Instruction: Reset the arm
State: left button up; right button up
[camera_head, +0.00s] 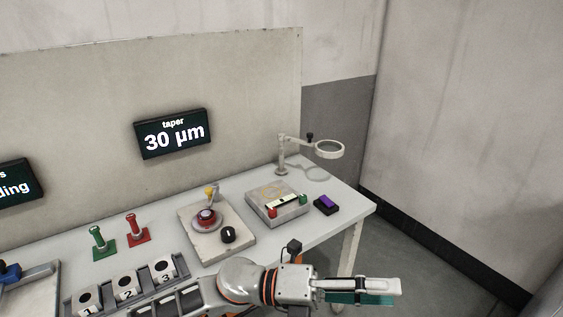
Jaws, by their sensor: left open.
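My left gripper (388,290) is at the bottom right, past the front edge of the table, over the grey floor. It is seen from the side, with a pale finger above and a teal part below. It is open, and I see nothing held in it. My left arm comes in from the bottom left and lies low across the front of the table. My right gripper is not in view.
The grey table (334,207) carries numbered blocks (127,285), a green stand (101,243), a red stand (136,230), a plate with a round dial (207,219), a small balance-like box (277,203), a purple-topped block (326,204) and a ring magnifier (329,149). A screen (173,133) reads "taper 30 µm".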

pick_arm(q)
jog(key=w+a+f+n+t, duration=0.2)
jog(key=w+a+n+t, duration=0.55)
jog(key=n+t, duration=0.7)
jog(key=w+a+f+n+t+y, duration=0.4)
jog(key=a+f+n+y, duration=0.3)
jog(key=a+f+n, duration=0.4)
jog(key=s+a+f+n+g+y, duration=0.2)
jog(key=s+a+f+n+y, duration=0.2)
jog(key=a+f, duration=0.5)
jog(key=s+a+f+n+g+y, duration=0.2)
jog(key=s+a+f+n+y, duration=0.3)
jog(key=f, duration=0.8)
jog(key=s+a+n, duration=0.3)
jog(key=s+a, duration=0.1)
jog(key=s, duration=0.1)
jog(key=shift+s+f+y, duration=0.15)
jog(key=shift+f+y, duration=0.05)
jog(key=shift+y, duration=0.1)
